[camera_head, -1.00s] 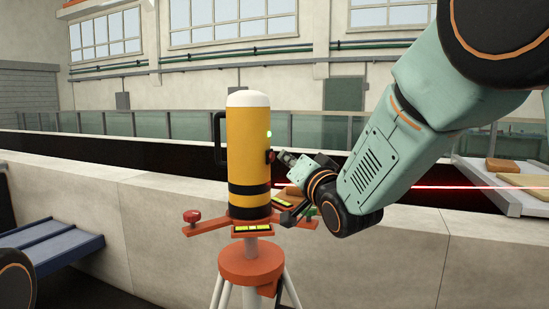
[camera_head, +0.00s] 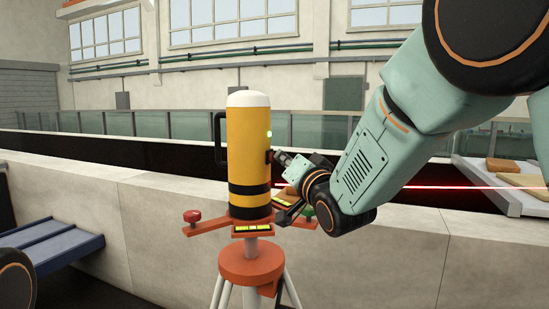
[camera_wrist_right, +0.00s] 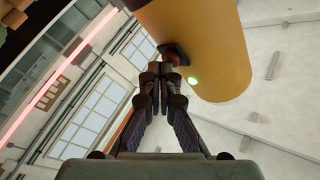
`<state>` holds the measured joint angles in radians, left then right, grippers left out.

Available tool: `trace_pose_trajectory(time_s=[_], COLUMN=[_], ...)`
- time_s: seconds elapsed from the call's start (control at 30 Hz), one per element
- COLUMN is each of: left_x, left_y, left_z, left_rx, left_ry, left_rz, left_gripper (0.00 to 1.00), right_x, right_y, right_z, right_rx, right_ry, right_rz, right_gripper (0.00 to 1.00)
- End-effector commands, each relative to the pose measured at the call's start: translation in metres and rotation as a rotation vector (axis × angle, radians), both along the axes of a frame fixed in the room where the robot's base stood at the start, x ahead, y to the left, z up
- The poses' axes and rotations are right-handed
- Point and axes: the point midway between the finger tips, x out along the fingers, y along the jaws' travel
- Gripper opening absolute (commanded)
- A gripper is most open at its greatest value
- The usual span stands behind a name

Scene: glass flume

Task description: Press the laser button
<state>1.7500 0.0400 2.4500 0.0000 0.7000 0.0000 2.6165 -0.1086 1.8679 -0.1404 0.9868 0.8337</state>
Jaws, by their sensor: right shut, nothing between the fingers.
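The laser (camera_head: 248,150) is an upright yellow cylinder with a white cap, black bands and a black handle on its left. Its button is on the right side, mostly hidden in the head view; in the wrist view the red button (camera_wrist_right: 174,57) shows in a dark collar. A green light (camera_wrist_right: 193,80) glows beside it. My right gripper (camera_head: 275,156) is shut and empty, its fingertips at the button. In the wrist view its tips (camera_wrist_right: 163,70) overlap the collar's lower edge and appear to touch it. My left gripper is out of view.
The laser stands on an orange tripod head (camera_head: 252,262) with red and green knobs. A red beam (camera_head: 440,187) runs to the right behind my right arm. A pale wall (camera_head: 150,225) lies behind the tripod. Blue steps (camera_head: 50,245) stand at left.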

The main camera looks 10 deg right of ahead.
Motion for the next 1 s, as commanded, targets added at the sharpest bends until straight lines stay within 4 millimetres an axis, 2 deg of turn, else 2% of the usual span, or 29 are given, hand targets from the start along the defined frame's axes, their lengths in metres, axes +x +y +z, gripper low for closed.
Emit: trace_pose_trajectory(time_s=[0.37,1.0], left_x=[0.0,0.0], left_y=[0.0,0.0], left_z=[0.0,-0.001], left_rx=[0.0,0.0], left_ry=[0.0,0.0], left_rz=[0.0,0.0], left_gripper=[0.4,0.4], right_x=[0.001,-0.006], right_y=[0.002,-0.01], right_z=[0.0,0.0], right_rx=[0.0,0.001], right_ry=[0.0,0.001], right_rz=[0.0,-0.001], right_gripper=[0.0,0.0])
